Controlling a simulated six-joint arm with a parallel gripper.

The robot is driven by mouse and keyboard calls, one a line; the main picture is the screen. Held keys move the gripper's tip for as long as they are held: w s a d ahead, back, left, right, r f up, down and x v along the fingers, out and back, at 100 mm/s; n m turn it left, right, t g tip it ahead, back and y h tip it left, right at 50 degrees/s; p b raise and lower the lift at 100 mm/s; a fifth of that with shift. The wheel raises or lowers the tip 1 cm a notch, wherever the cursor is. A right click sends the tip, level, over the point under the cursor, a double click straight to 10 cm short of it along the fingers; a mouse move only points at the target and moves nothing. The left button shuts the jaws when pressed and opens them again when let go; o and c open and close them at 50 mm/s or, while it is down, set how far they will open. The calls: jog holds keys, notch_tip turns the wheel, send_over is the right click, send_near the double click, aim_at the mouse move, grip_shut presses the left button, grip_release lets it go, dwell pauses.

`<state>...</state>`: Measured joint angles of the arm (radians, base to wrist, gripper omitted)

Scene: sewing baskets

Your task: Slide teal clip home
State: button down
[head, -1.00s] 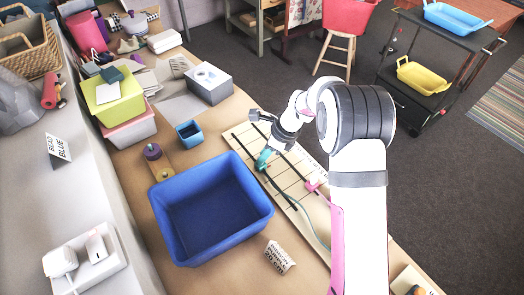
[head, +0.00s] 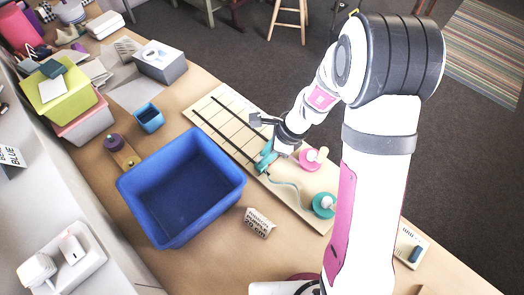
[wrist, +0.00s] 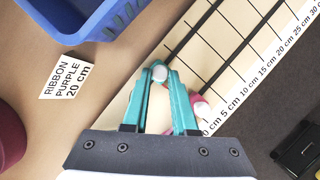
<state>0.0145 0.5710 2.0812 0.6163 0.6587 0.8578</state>
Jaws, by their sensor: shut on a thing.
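My gripper (head: 266,158) has teal fingers and is low over the near part of the pale measuring board (head: 203,114). In the wrist view its fingertips (wrist: 160,76) are shut on the small teal clip (wrist: 157,67), which has a whitish knob. The clip is at the near end of one black rail, close to the 0 end of the scale. The fingers partly hide it. A pink clip (wrist: 198,101) shows near the end of the other rail, partly behind a finger. A thin teal ribbon leads from the gripper area to a teal spool (head: 323,205).
A blue basin (head: 139,207) stands left of the board. A ribbon card (head: 259,222) stands near the basin; it reads purple, 20 cm (wrist: 67,77). A pink spool (head: 313,158) is right of the gripper. A small blue cup (head: 149,118) and a purple spool (head: 114,142) stand behind the basin.

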jog(key=shift+s, duration=0.15)
jog(key=c, duration=0.7)
grip_release()
jog(key=w+v, duration=0.1)
jog(key=v, duration=1.4)
jog(key=shift+s+r, duration=0.35)
jog(key=shift+s, duration=0.1)
jog(key=s+a+r+n+g+h, duration=0.1)
jog(key=s+n+h, duration=0.1)
jog(key=s+n, duration=1.2)
jog(key=s, duration=0.8)
jog(key=shift+r+h, duration=0.4)
